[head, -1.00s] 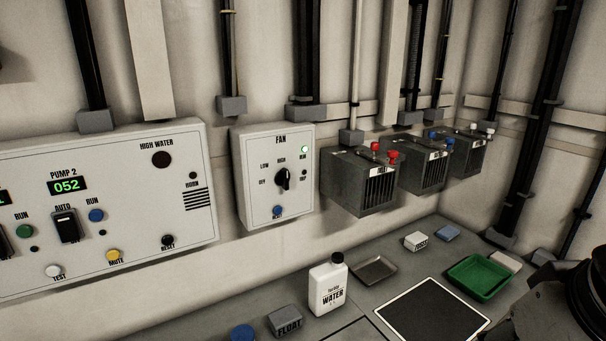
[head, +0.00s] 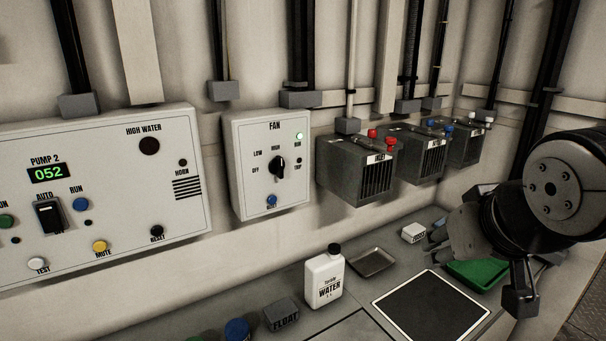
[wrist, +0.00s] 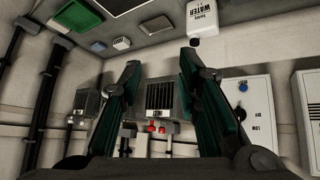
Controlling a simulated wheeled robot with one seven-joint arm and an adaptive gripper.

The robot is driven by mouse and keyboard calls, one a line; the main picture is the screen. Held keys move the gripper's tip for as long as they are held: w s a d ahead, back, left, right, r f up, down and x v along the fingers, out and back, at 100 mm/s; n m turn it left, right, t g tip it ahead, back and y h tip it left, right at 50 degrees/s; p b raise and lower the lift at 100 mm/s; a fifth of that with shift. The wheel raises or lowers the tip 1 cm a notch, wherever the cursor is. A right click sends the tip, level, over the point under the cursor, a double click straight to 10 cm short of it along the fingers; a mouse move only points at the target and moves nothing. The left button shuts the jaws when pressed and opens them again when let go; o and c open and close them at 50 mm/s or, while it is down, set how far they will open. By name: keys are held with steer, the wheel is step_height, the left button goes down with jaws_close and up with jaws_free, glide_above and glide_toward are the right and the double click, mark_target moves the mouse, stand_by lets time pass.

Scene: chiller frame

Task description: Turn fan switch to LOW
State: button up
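The fan switch (head: 278,167) is a black rotary knob on the white FAN box (head: 243,180), in the middle of the head view. Labels OFF, LOW and HIGH stand around it, and its pointer appears turned up toward HIGH.
Grey INLET boxes (head: 352,178) with red and blue fittings line the wall right of the fan box. A white water bottle (head: 324,280), a FLOAT block (head: 282,315), a grey tray (head: 372,262) and a green tray (head: 478,282) are on the counter below. The pump panel (head: 110,195) is left.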

steer(key=w+a+n+t+y+b, duration=0.1)
steer(key=w+a+t+b, duration=0.15)
steer(key=w, duration=0.65)
steer(key=n+t+y+b, duration=0.4)
steer(key=n+y, duration=0.1)
steer(key=y, duration=0.4)
glide_toward(282, 167)
steer(key=x, duration=0.9)
steer(key=shift+w+a, duration=0.15)
steer(key=shift+c, duration=0.2)
jaws_close()
